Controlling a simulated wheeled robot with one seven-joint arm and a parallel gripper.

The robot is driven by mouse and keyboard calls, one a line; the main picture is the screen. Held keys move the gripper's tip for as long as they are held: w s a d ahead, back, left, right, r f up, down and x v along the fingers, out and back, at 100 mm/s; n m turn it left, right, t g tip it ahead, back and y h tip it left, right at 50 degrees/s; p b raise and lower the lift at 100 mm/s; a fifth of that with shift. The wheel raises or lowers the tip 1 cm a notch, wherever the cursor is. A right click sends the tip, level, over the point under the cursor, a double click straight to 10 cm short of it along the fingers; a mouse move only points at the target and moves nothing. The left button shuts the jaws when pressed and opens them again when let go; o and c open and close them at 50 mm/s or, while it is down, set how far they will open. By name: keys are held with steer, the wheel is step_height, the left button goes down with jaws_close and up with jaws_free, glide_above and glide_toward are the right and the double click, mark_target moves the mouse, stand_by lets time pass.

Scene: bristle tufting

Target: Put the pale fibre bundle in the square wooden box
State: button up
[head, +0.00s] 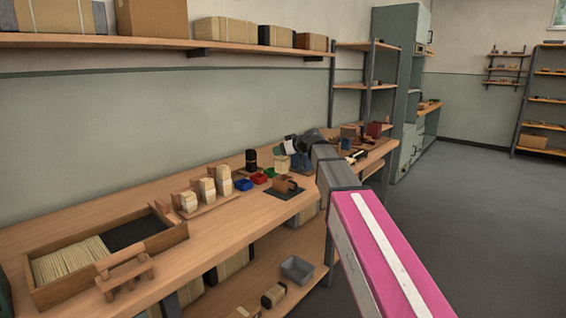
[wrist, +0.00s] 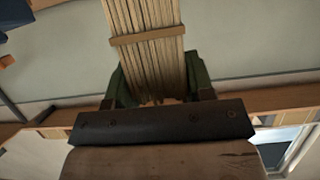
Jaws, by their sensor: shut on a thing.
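The pale fibre bundle (wrist: 145,18) fills the top middle of the wrist view, bound by a tan band. My gripper (wrist: 157,85) is shut on it, with a dark green finger on each side. In the head view my gripper (head: 296,145) is a dark shape above the far part of the bench; a small pale patch below it may be the bundle, but I cannot tell. A small brown wooden box-like thing (head: 285,185) stands on a dark mat on the bench, nearer than my gripper. I cannot tell for sure whether it is the square box.
A divided wooden tray (head: 178,237) with pale and black fibres lies at the left of the bench (head: 235,222). Several banded bundles (head: 207,188) stand in a rack. Red (head: 259,178) and blue (head: 243,184) dishes and a black cylinder (head: 251,160) stand near the wall.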

mark_target(283, 160)
steer(key=shift+w+d+f, duration=0.2)
steer(key=shift+w+f, duration=0.45)
steer(key=shift+w, duration=0.35)
steer(key=shift+f, duration=1.9)
steer(key=shift+f, duration=0.4)
steer(key=shift+f, duration=0.25)
steer(key=o, duration=0.9)
steer(key=shift+o, duration=0.2)
